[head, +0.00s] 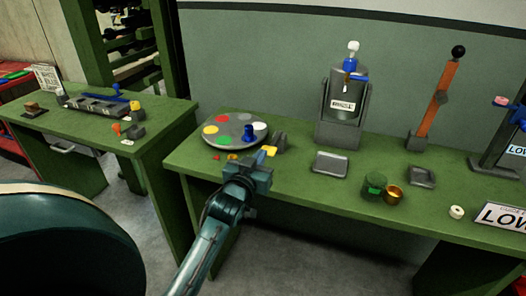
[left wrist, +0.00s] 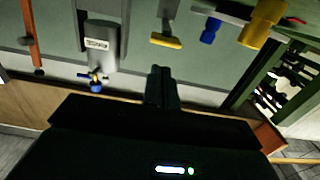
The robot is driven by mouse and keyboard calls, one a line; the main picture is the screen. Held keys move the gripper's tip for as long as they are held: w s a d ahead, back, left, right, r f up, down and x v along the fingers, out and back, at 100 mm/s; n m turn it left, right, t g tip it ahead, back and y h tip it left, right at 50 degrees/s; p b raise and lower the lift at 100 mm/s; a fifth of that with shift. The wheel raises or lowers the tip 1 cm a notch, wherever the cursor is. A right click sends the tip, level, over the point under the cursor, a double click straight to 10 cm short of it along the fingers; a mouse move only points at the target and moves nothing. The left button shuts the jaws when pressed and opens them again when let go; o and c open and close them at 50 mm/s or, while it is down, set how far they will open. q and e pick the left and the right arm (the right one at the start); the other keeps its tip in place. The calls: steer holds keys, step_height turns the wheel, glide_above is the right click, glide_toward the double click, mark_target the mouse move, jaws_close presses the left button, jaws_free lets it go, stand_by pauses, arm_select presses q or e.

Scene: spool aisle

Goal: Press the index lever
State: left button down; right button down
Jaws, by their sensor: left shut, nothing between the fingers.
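The index lever seems to be the small yellow-ended lever (head: 270,150) beside a grey block, at the right front of a round grey plate (head: 211,142) with coloured spots. In the left wrist view the yellow bar (left wrist: 166,41) shows on a grey piece, just beyond my fingers. My left gripper (head: 256,168) is shut and empty, at the bench's front edge and just in front of the lever. Its dark fingers show together in the left wrist view (left wrist: 161,84). They look close to the lever but apart from it in that view. My right gripper is in neither view.
A blue spool-shaped piece (head: 249,133) stands on the plate. To the right are a grey machine (head: 341,108), a grey tray (head: 331,163), a green can (head: 375,185), a brass cup (head: 394,194) and an orange lever (head: 436,96). Bare green bench lies between them.

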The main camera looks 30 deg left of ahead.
arm_select(q)
steer(key=v, duration=0.6)
steer(key=shift+s, duration=0.3)
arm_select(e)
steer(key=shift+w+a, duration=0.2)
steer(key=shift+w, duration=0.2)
arm_select(q)
steer(key=shift+f, duration=0.1)
steer(key=shift+d, duration=0.1)
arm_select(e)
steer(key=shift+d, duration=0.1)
